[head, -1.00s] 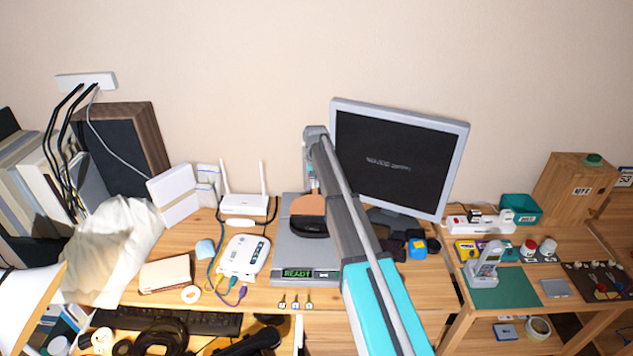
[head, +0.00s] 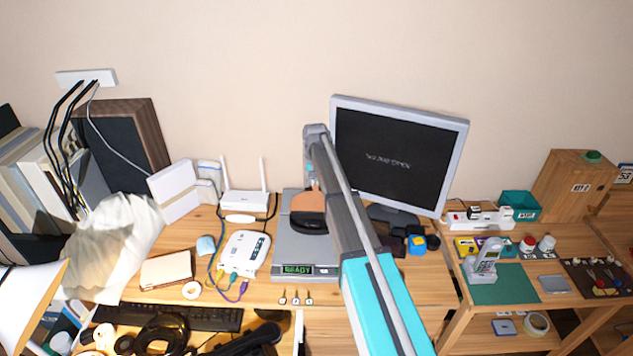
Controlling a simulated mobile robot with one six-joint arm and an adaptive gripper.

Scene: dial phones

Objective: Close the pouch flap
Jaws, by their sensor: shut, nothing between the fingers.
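The pouch (head: 309,226) is a small dark, rounded thing with a tan-brown flap (head: 308,203) at its far side. It sits on a grey device (head: 289,253) whose front display reads READY. My gripper (head: 313,184) hangs down at the far edge of the flap, close to it or touching; I cannot tell which. It is shut and holds nothing. Its fingertips are small and hard to make out. Part of the flap's far edge is hidden behind it. I cannot tell how far the flap is folded over.
My arm crosses in front of the monitor (head: 400,150) and the desk's right part. A white router (head: 244,201) and a white box with cables (head: 243,254) stand left of the device. Three small keys (head: 296,297) lie before it. Blue and black items (head: 416,245) lie right.

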